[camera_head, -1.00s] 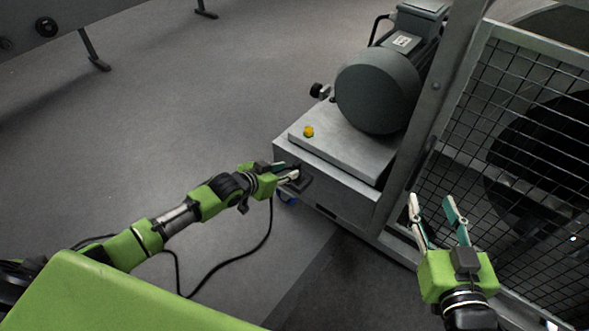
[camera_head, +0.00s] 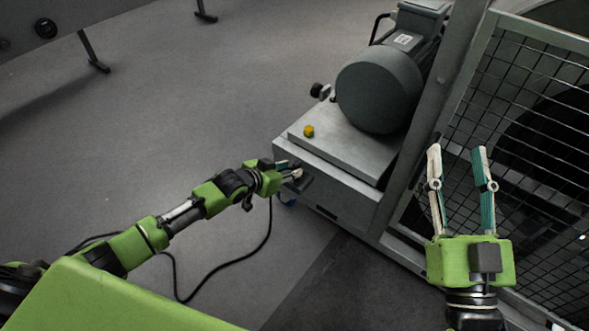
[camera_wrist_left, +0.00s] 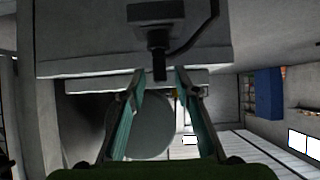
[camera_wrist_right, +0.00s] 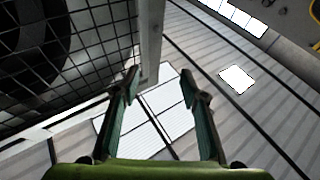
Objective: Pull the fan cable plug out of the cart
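The cart (camera_head: 335,195) is a grey metal box. The dark fan cable plug (camera_wrist_left: 158,40) shows against the cart's face in the left wrist view, below a black socket plate (camera_wrist_left: 150,12). A black cable (camera_wrist_left: 207,30) runs beside it. My left gripper (camera_head: 293,171) is at the cart's near left end, beside a dark fitting (camera_head: 304,184). In the left wrist view its fingers (camera_wrist_left: 158,80) are apart, with the plug's narrow lower end close to the gap between their tips. I see no contact. My right gripper (camera_head: 458,150) is open and empty in front of the mesh guard.
A dark grey motor (camera_head: 380,90) and a yellow button (camera_head: 308,131) are on top of the cart. A wire mesh guard (camera_head: 520,130) stands on the right. A black cable (camera_head: 240,258) loops on the floor below my left arm.

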